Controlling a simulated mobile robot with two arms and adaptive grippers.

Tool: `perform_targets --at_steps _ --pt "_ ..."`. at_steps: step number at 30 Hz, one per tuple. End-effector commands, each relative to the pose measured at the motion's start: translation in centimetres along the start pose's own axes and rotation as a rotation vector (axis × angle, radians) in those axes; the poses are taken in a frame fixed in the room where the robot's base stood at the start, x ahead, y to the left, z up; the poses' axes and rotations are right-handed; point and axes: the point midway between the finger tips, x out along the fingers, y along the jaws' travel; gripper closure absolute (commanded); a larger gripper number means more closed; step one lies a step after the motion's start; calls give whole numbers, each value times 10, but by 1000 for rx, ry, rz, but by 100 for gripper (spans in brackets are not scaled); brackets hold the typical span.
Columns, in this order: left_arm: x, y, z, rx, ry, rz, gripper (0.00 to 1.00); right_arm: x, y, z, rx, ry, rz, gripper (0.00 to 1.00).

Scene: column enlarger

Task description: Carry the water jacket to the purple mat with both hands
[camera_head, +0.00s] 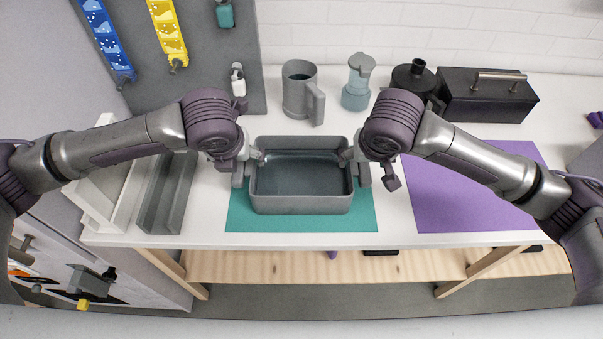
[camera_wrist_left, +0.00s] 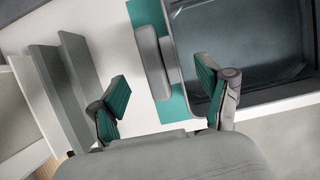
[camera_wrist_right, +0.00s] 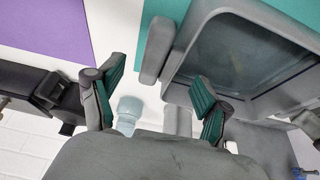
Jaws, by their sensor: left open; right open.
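The water jacket, a grey rectangular tub (camera_head: 301,204), sits upright on the teal mat (camera_head: 240,222). It has a grey grip bar on each short side. My left gripper (camera_head: 247,163) is open at its left side; in the left wrist view the left bar (camera_wrist_left: 153,62) lies ahead of and between the spread fingers (camera_wrist_left: 163,100). My right gripper (camera_head: 354,163) is open at its right side; in the right wrist view the right bar (camera_wrist_right: 157,52) lies ahead of the spread fingers (camera_wrist_right: 158,92). I cannot tell if any finger touches. The purple mat (camera_head: 480,190) lies bare at right, partly hidden by my right arm.
White tabletop (camera_head: 392,215) is clear between the mats.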

Motion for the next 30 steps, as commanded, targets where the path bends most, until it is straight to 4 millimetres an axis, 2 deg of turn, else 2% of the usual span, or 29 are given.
perform_targets --at_steps 3,9,21,30 --pt "20 0 -1 -1 2 2 23 20 0 0 0 -2 2 23" --pt "41 0 0 0 0 -1 23 41 0 0 -1 1 0 23" --pt "46 0 0 0 -1 0 23 46 0 0 -1 1 -1 23" --pt "46 0 0 0 -1 0 73 46 0 0 -1 1 -1 73"
